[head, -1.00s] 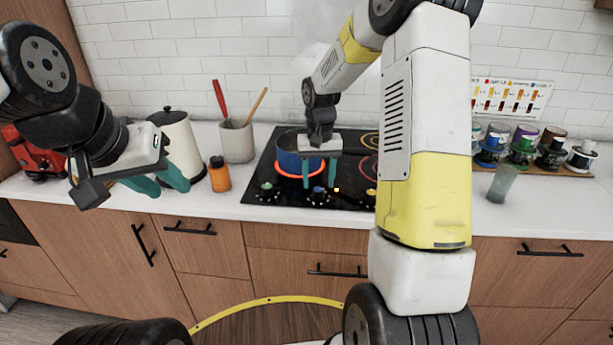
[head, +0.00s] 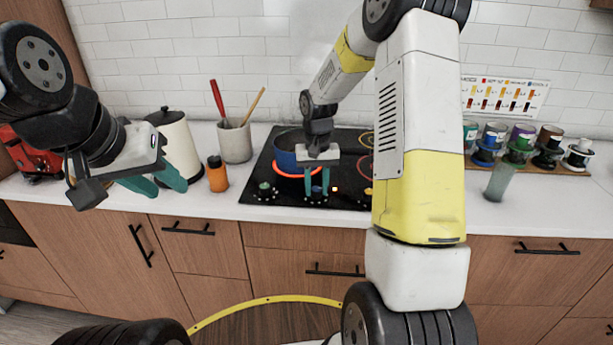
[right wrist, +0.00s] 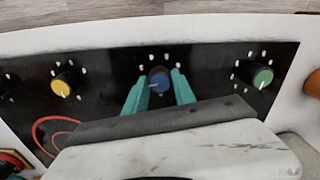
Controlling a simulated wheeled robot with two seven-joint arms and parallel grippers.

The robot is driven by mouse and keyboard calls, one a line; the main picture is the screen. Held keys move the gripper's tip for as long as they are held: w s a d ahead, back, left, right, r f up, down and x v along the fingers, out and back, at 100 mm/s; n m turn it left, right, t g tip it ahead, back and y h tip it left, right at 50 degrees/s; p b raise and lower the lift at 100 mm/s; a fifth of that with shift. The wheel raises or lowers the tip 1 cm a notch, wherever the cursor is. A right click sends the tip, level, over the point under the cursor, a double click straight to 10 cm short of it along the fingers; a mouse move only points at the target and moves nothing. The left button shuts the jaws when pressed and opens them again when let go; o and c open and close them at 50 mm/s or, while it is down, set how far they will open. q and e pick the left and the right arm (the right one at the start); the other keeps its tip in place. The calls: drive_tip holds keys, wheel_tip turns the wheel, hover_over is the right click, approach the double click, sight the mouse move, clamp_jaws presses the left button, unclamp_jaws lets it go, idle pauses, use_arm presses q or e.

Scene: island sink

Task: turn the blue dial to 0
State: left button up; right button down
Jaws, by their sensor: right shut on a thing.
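The blue dial (right wrist: 159,79) sits on the black cooktop's front strip, with white marks around it. In the right wrist view my right gripper (right wrist: 158,82) has its teal fingers on both sides of the dial, shut on it. In the head view my right gripper (head: 317,190) reaches down at the cooktop's front edge and mostly hides the dial. My left gripper (head: 165,183) is held at the left above the counter edge, its teal fingers apart and nothing between them.
A green dial (right wrist: 262,77) and a yellow dial (right wrist: 61,87) flank the blue one. A blue pot (head: 287,158) stands on a glowing burner behind my right gripper. An orange bottle (head: 217,176) and a white canister (head: 178,146) stand near my left gripper.

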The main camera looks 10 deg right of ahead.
drive_tip(key=n, duration=0.8)
drive_tip(key=shift+n, duration=0.3)
drive_tip(key=n, duration=0.3)
drive_tip(key=shift+n, duration=2.1)
drive_tip(key=c, duration=1)
unclamp_jaws()
drive_tip(key=shift+c, duration=0.2)
